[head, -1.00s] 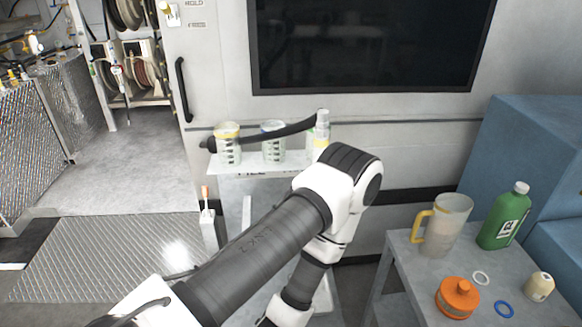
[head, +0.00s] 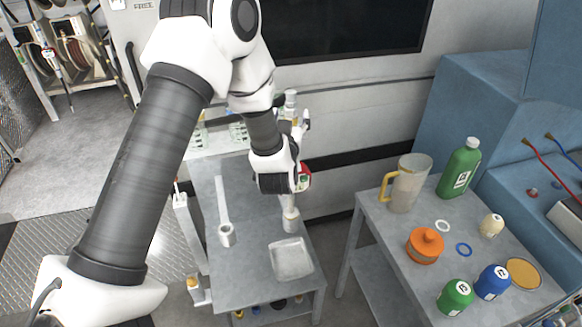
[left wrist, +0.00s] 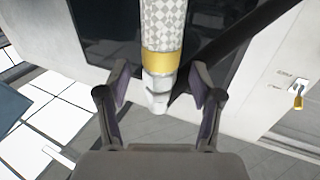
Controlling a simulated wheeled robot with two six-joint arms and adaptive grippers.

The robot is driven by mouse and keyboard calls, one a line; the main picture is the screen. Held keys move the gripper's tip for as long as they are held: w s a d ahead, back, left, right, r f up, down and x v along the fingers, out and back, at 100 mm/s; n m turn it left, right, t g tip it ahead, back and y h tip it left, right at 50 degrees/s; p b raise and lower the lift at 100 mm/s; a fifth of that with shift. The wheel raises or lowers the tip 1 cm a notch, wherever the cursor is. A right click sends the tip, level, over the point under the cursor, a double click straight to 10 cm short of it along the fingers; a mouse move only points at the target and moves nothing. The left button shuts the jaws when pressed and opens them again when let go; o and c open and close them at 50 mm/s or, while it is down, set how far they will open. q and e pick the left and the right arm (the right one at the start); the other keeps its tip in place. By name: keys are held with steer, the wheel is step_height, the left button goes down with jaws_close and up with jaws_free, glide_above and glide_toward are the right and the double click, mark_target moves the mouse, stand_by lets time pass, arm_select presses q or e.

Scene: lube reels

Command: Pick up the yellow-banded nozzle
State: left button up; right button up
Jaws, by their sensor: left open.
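The yellow-banded nozzle (left wrist: 162,62) is in the left wrist view, coming down from the top edge. It has a grey-white checkered body, a yellow band and a pale, narrower tip. My left gripper (left wrist: 160,84) is open, with one dark finger on each side of the nozzle's lower end. Gaps show on both sides, so neither finger visibly touches it. In the head view the left wrist (head: 274,165) is above the grey table, and I cannot make out its fingers or the nozzle there. My right gripper is not in view.
The grey table (head: 262,230) holds a pale tray (head: 291,258) and a long-handled tool (head: 226,232). The right table holds a pitcher (head: 404,184), a green bottle (head: 460,168), an orange container (head: 426,246) and several small items. A dark wall panel (head: 345,30) is behind.

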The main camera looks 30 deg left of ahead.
arm_select(q)
steer(key=shift+w+a, duration=0.2)
steer(key=shift+w, duration=0.45)
steer(key=shift+w+a+f, duration=0.15)
steer(key=shift+w, duration=0.05)
steer(key=shift+a, duration=0.1)
steer(key=shift+s, duration=0.2)
steer(key=c, duration=0.7)
jaws_close()
steer(key=shift+w, duration=0.1)
steer(key=shift+r, duration=0.2)
